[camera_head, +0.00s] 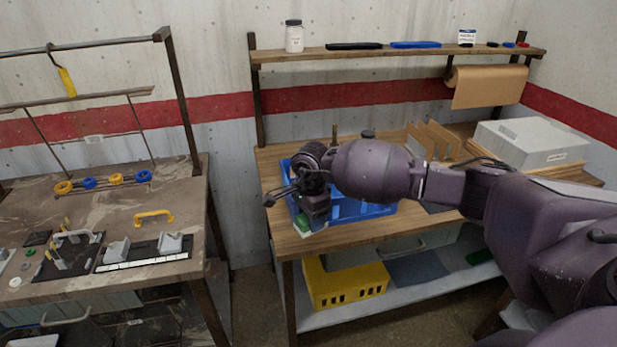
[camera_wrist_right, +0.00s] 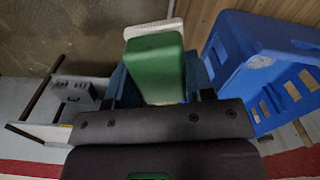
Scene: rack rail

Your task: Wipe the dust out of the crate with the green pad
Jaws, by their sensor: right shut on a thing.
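My right gripper (camera_head: 312,208) is shut on the green pad (camera_head: 303,222), at the front left of the blue crate (camera_head: 368,211). In the right wrist view the green pad (camera_wrist_right: 155,66) sits between the two fingers, with a pale layer on its far side. The blue crate (camera_wrist_right: 272,48) is to the right of the pad there, apart from it. The crate stands on the wooden bench (camera_head: 350,233). My right arm covers much of the crate in the head view, and I cannot make out dust inside. My left gripper is not in view.
A grey box (camera_head: 531,143) and upright tan dividers (camera_head: 435,139) stand on the bench's right and back. A shelf (camera_head: 400,53) runs above. A yellow crate (camera_head: 344,285) is on the lower shelf. A second bench (camera_head: 110,205) with small fixtures stands left across a gap.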

